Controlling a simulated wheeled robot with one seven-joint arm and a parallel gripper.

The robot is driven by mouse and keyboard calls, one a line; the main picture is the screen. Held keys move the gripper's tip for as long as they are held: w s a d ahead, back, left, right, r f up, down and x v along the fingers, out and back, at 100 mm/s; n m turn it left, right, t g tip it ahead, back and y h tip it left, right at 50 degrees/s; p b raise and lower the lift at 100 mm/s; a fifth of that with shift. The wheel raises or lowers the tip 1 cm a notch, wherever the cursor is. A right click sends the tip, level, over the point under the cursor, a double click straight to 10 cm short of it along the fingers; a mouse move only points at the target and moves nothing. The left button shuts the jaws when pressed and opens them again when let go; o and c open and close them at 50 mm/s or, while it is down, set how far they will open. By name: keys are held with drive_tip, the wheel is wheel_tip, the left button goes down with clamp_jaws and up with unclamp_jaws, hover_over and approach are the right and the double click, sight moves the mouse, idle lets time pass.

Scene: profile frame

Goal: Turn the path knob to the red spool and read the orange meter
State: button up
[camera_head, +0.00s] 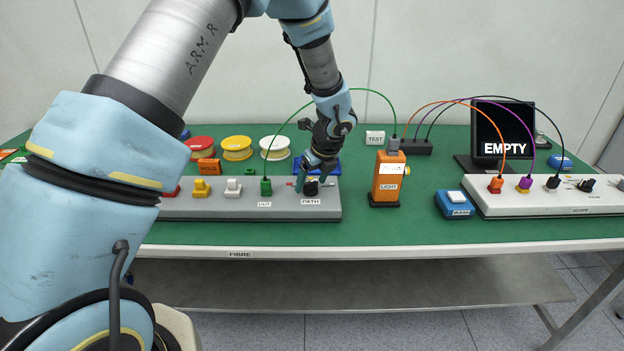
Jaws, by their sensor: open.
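The black path knob (311,188) sits at the right end of a grey panel (232,211), above the label PATH. My gripper (312,181) is open at the knob, pointing down with its fingers beside it; I cannot tell whether they touch it. The knob's pointer is partly hidden. The red spool (201,145) stands behind the panel, left of a yellow spool (237,146) and a white spool (274,146). The orange meter (389,177), marked LIGHT, stands upright right of the panel. Its white display (391,168) is too small to read.
A green cable plugs into the OUT socket (266,187) and arches behind my gripper to the meter. A screen (503,135) reads EMPTY. A blue block (455,204) and a white SCOPE panel (545,203) stand at right. The front strip of the green table (400,231) is clear.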

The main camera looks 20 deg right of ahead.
clamp_jaws()
idle(0.8)
